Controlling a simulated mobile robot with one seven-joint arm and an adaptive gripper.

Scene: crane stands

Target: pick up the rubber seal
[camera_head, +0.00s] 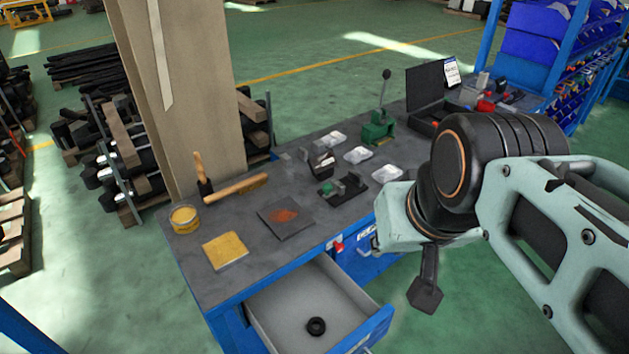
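The rubber seal, a small black ring (316,326), lies flat on the light grey floor of an open drawer (296,297) at the front of the workbench. Its centre hole shows. My gripper (426,297) is black and hangs down under my pale green arm, to the right of the drawer and apart from it. I see it small and from one side, so whether its fingers are open or shut is unclear. The seal is not hidden by the arm.
The dark workbench top (215,283) bears a yellow sponge-like block (225,251), a yellow tin (185,219), a brush (236,188), a dark plate (286,219), a green press (378,130) and an open black case (428,90). The drawer around the seal is otherwise empty.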

